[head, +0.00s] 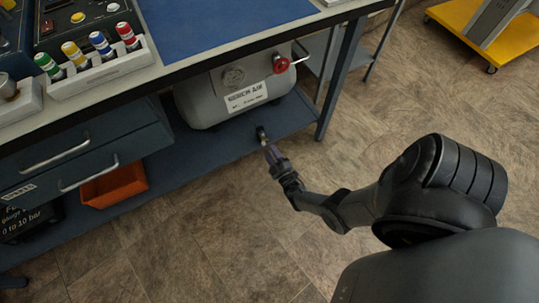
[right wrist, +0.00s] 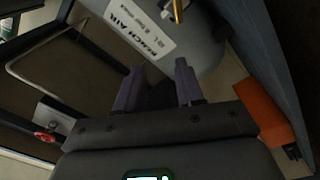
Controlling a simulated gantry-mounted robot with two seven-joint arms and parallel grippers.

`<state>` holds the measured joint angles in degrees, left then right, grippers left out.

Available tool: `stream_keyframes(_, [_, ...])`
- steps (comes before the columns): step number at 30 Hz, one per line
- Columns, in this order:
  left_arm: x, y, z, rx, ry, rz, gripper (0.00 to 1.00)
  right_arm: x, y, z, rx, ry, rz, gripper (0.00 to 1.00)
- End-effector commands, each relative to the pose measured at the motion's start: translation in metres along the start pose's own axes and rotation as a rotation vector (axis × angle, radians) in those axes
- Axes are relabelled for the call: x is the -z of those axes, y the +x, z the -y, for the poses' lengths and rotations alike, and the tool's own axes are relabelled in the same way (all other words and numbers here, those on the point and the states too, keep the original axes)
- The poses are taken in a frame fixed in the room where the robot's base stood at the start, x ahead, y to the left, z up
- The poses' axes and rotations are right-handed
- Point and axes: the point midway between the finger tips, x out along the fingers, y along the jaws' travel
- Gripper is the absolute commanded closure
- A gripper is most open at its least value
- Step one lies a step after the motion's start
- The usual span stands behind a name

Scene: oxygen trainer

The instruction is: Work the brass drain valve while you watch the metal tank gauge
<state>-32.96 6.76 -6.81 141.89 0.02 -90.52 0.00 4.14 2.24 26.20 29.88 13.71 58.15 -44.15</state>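The grey metal tank (head: 205,100) lies on the lower shelf under the bench. A small dark and pale fitting (head: 262,135) shows low in front of the tank. A brass stem (right wrist: 178,10), probably of the drain valve, shows at the top of the right wrist view. My right gripper (head: 270,151) is close to the low fitting; contact cannot be told. In the right wrist view its purple-grey fingers (right wrist: 157,88) are apart, with nothing visibly held. My left gripper is out of view.
A red knob (head: 281,65) is at the tank's upper right. An orange bin (head: 115,186) sits on the shelf to the left, under drawers (head: 85,160). A bench leg (head: 341,80) stands right of the tank. The floor in front is clear.

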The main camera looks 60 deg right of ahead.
Motion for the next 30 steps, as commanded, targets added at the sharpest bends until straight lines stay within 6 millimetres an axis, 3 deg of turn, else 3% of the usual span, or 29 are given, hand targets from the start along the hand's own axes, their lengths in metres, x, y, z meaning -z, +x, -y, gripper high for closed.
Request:
stream_keyframes(1, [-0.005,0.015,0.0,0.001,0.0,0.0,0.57,-0.015,-0.011,0.018,0.019,-0.005,0.01,0.63])
stream_keyframes(3, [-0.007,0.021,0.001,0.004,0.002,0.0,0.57,-0.026,-0.022,0.027,0.035,-0.01,0.019,0.63])
stream_keyframes(10, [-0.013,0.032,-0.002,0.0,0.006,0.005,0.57,-0.039,-0.029,0.037,0.05,-0.018,0.03,0.63])
stream_keyframes(30, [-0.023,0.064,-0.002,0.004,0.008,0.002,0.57,-0.043,0.062,0.042,0.05,-0.017,0.031,0.63])
